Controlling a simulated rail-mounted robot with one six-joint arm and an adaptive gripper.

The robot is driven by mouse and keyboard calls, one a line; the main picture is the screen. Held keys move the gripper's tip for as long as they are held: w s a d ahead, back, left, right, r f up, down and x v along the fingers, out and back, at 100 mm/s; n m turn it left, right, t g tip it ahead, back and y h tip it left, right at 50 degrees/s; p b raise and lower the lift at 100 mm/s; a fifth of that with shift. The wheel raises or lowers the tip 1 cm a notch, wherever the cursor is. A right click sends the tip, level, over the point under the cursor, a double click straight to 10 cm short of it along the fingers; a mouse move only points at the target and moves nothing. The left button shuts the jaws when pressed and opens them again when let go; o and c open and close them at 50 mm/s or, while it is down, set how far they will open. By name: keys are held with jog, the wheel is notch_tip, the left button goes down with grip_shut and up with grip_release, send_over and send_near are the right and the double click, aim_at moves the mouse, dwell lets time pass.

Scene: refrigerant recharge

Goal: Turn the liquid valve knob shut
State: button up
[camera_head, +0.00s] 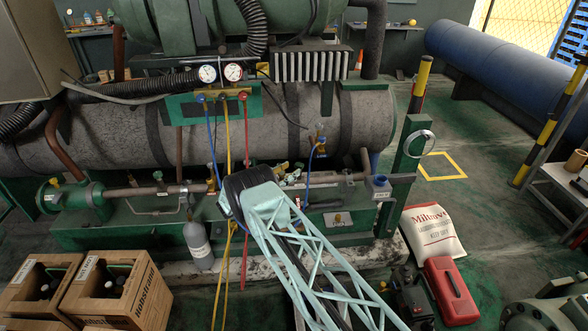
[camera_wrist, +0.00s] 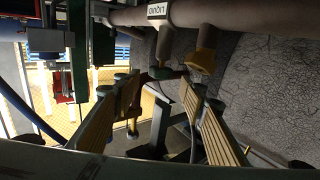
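In the wrist view, a pipe carries an upside-down white label reading LIQUID (camera_wrist: 157,11). A grey valve stem (camera_wrist: 166,45) extends from the pipe beside the label, with a dark reddish handle-like part (camera_wrist: 163,74) at its end; I take this to be the liquid valve knob. My gripper (camera_wrist: 160,86) is open, its two yellow-padded fingers spread on either side of this part. I cannot tell whether either finger touches it. In the head view my arm (camera_head: 262,200) reaches to the pipework under the large tank and hides the gripper and the knob.
A brass-coloured fitting (camera_wrist: 203,60) sits close to the right finger. In the head view, a gauge manifold (camera_head: 218,90) with blue, yellow and red hoses hangs above. A grey cylinder (camera_head: 198,245) stands left of my arm.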

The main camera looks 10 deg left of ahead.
jog(key=v, duration=0.7)
jog(key=shift+s, duration=0.2)
dwell(0.4)
